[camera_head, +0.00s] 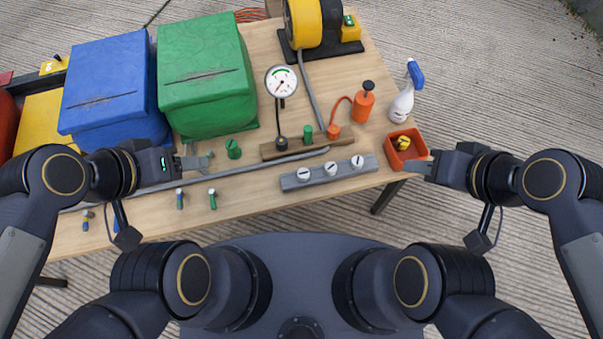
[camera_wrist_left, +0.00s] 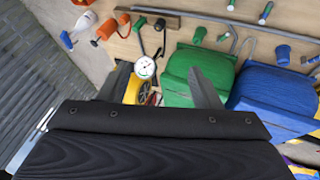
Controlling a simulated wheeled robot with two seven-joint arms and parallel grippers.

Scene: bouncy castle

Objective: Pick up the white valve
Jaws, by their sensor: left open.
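Several round white valves with dark slots sit in a row on a grey block (camera_head: 322,176) near the table's front edge in the head view: a left one (camera_head: 304,174), a middle one (camera_head: 331,166) and a right one (camera_head: 357,161). My left gripper (camera_head: 208,160) is open and empty, well to the left of the block and beside a green knob. Its spread fingers also show in the left wrist view (camera_wrist_left: 160,88), where I cannot make out the white valves. My right gripper (camera_head: 414,165) is at the orange tray's right side; its jaw opening is unclear.
Blue (camera_head: 110,85) and green (camera_head: 205,72) covered boxes stand left. A pressure gauge (camera_head: 281,82) rises behind a wooden strip (camera_head: 284,151). An orange tray (camera_head: 396,138), orange pump (camera_head: 363,104) and spray bottle (camera_head: 402,105) are right. A grey pipe (camera_head: 240,169) crosses the table.

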